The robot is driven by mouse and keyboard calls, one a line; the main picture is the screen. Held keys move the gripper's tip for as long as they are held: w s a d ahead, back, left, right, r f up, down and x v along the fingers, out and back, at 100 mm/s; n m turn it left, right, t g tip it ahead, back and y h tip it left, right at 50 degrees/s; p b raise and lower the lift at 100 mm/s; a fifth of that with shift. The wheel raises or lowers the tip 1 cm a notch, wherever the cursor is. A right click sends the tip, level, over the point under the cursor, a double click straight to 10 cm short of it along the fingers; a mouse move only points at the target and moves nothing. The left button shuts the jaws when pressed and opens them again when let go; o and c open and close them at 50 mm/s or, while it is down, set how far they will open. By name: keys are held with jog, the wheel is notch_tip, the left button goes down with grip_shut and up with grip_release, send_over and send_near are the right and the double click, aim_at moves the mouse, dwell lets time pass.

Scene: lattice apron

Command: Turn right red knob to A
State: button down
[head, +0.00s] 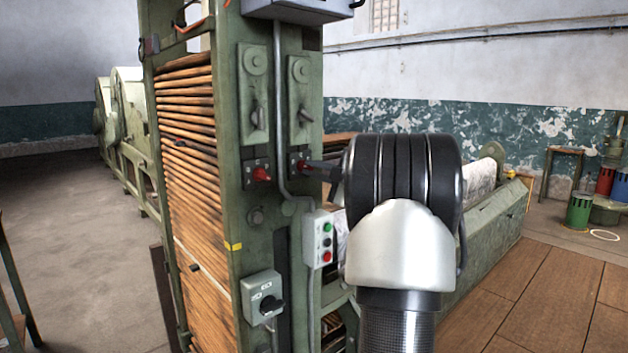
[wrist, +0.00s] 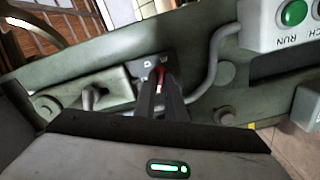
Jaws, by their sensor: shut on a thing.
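The right red knob (wrist: 161,74) is a small red pointer on a dark plate (wrist: 150,63) on the green machine frame. My gripper (wrist: 162,85) is shut on it, and the fingers hide most of it. The plate has small pale marks, too small to read surely, so I cannot tell which mark the knob points to. A left red knob (head: 261,174) sits on its own plate on the left post, apart from my gripper.
A button box (head: 320,240) with green and red buttons hangs just below my gripper. A grey conduit (head: 281,130) runs between the posts. Levers (head: 305,115) stick out above the knobs. A grey switch box (head: 262,297) sits lower left.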

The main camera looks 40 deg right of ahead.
jog(key=n+b, duration=0.4)
jog(key=n, duration=0.1)
jog(key=shift+f+n, duration=0.15)
jog(key=shift+n, duration=0.15)
jog(key=n, duration=0.1)
jog(key=n+b, duration=0.1)
jog(key=n, duration=0.3)
jog(key=shift+r+b, duration=0.25)
jog(key=shift+b, duration=0.15)
jog(key=shift+n, duration=0.3)
jog(key=c, duration=1.8)
grip_release()
jog(key=shift+s, duration=0.1)
jog(key=s, duration=0.5)
jog(key=s+d+p, duration=0.1)
jog(key=s, duration=1.1)
jog(key=shift+s+d+p, duration=0.1)
jog(key=shift+d+p, duration=0.1)
jog(key=shift+p, duration=0.1)
